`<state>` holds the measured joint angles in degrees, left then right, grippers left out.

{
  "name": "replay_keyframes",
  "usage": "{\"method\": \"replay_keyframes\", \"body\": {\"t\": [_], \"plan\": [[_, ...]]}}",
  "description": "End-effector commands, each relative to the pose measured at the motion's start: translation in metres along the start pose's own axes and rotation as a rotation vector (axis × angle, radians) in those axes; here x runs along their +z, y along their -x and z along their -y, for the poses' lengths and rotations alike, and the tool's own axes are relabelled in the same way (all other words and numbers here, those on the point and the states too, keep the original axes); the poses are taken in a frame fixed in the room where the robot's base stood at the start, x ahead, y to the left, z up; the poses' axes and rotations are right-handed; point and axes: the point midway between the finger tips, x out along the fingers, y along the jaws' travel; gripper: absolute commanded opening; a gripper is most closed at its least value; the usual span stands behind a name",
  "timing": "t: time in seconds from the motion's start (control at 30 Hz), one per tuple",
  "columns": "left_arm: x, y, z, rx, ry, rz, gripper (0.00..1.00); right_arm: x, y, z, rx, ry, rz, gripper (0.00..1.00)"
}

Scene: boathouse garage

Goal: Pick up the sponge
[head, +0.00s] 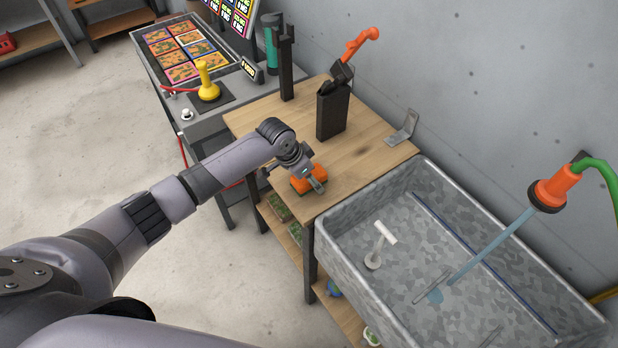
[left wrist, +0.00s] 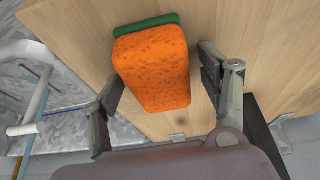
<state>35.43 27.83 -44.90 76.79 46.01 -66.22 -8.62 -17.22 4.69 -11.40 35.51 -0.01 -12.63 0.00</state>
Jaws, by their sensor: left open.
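The sponge (head: 309,179) is an orange block lying on the wooden table near its front edge. In the left wrist view the sponge (left wrist: 152,68) shows its orange porous top and a green layer along its far end. My left gripper (head: 306,180) is over the sponge in the head view. My right gripper is in neither view.
The wooden table (head: 362,160) holds a black block (head: 332,112) with an orange-handled tool and a metal bracket (head: 402,129). A metal sink (head: 345,262) adjoins at right. A grey game stand (head: 213,122) with a yellow knob stands at left.

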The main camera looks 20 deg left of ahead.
Motion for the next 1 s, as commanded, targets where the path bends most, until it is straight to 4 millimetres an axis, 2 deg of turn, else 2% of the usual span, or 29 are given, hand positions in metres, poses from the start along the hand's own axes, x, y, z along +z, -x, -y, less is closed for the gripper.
{"method": "replay_keyframes", "body": {"t": [0.27,1.0], "plan": [[0.0002,-0.0004,0.0,0.0,0.0,0.0,0.68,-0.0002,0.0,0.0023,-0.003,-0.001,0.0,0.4],[0.0019,-0.0019,-0.0019,0.004,0.0,0.004,0.18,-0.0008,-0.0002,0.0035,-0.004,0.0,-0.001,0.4]]}}
